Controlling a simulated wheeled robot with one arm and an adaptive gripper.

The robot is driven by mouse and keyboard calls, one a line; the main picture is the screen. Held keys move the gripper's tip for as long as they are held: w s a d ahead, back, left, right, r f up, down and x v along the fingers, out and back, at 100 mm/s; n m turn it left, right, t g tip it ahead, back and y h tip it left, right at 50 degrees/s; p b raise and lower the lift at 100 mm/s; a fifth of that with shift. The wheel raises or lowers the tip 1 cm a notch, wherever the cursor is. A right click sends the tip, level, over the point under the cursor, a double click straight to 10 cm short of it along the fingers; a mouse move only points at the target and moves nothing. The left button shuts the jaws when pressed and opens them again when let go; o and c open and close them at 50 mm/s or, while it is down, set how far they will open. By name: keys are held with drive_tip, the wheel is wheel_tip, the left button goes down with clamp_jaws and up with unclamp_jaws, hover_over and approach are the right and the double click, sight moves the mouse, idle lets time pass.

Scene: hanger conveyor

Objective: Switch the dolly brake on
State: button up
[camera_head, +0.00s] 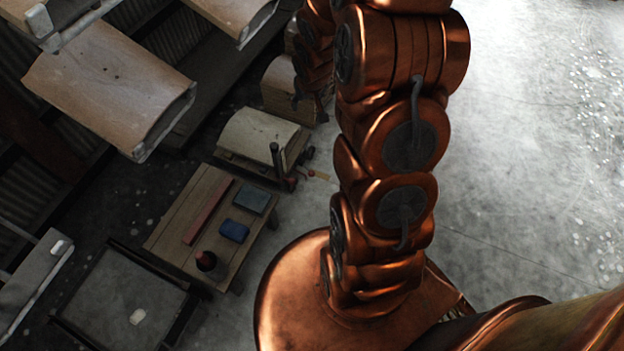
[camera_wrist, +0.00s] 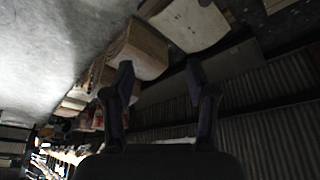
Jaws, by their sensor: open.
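A low dolly (camera_head: 241,163) with a pale, rounded load (camera_head: 258,133) stands at the upper middle of the head view. A dark upright post (camera_head: 276,158) rises at its near right end. Small red parts (camera_head: 311,172) show by that end; I cannot tell which part is the brake or how it is set. My gripper (camera_head: 309,108) is small and dark in the head view, just above and right of the dolly in the picture. In the wrist view my gripper (camera_wrist: 160,70) is open, with nothing between its fingers.
A wooden table (camera_head: 170,222) holds a red bar (camera_head: 208,211), a blue block (camera_head: 234,230), a grey-blue block (camera_head: 250,200) and a dark, red-topped object (camera_head: 206,261). Large hanging panels (camera_head: 105,80) fill the upper left. Open floor (camera_head: 530,170) lies at right.

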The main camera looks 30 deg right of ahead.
drive_tip(key=w+d+f+t+b, duration=0.1)
drive_tip(key=w+d+f+b, duration=0.15)
drive_tip(key=f, duration=0.45)
drive_tip(key=w+d+f+t+b, duration=0.1)
drive_tip(key=f+b, duration=0.2)
drive_tip(key=f, duration=0.5)
drive_tip(key=m+t+y+b, duration=0.2)
drive_tip(key=b, duration=0.4)
hover_over(312, 174)
wheel_tip(312, 174, down, 15)
drive_tip(key=s+f+m+t+b, duration=0.35)
drive_tip(key=f+b, duration=0.25)
drive_tip(key=f, duration=0.5)
drive_tip(key=s+f+m+t+b, duration=0.35)
drive_tip(key=f+b, duration=0.25)
drive_tip(key=f, duration=0.5)
drive_tip(key=shift+h, duration=0.4)
drive_tip(key=shift+r+b+x, duration=0.15)
drive_tip(key=shift+b+x, duration=0.95)
drive_tip(key=shift+x, duration=0.85)
drive_tip(key=shift+r+b+x, duration=0.15)
drive_tip(key=shift+b+x, duration=0.9)
drive_tip(key=shift+x, duration=0.9)
drive_tip(key=shift+d, duration=0.15)
clamp_jaws()
